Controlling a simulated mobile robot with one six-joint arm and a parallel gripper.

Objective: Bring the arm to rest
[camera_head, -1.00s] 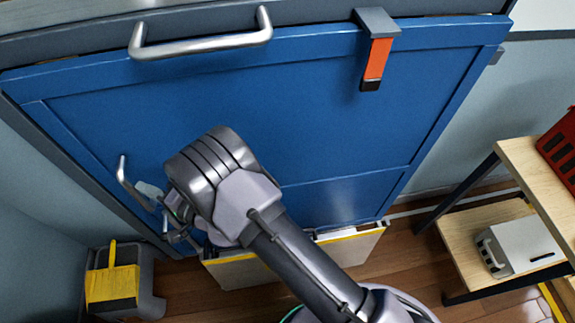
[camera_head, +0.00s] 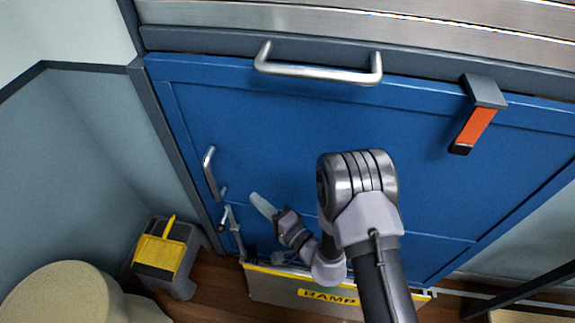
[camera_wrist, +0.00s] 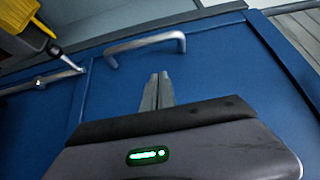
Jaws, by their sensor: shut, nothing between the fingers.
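My arm's end is in front of a big blue panel (camera_head: 290,140). In the head view my gripper (camera_head: 258,200) points up and left, to the right of a small upright metal handle (camera_head: 210,172). In the wrist view my gripper's fingers (camera_wrist: 159,76) are together with nothing between them. A metal handle (camera_wrist: 146,42) on the blue panel shows beyond the fingertips, apart from them.
A grey bin with a yellow part (camera_head: 165,252) stands low at the left. A board marked RAMP (camera_head: 330,296) is below the arm. A long handle (camera_head: 318,72) and an orange-and-grey strap (camera_head: 475,125) are on the panel's upper part. A metal lever (camera_head: 233,228) is left of my gripper.

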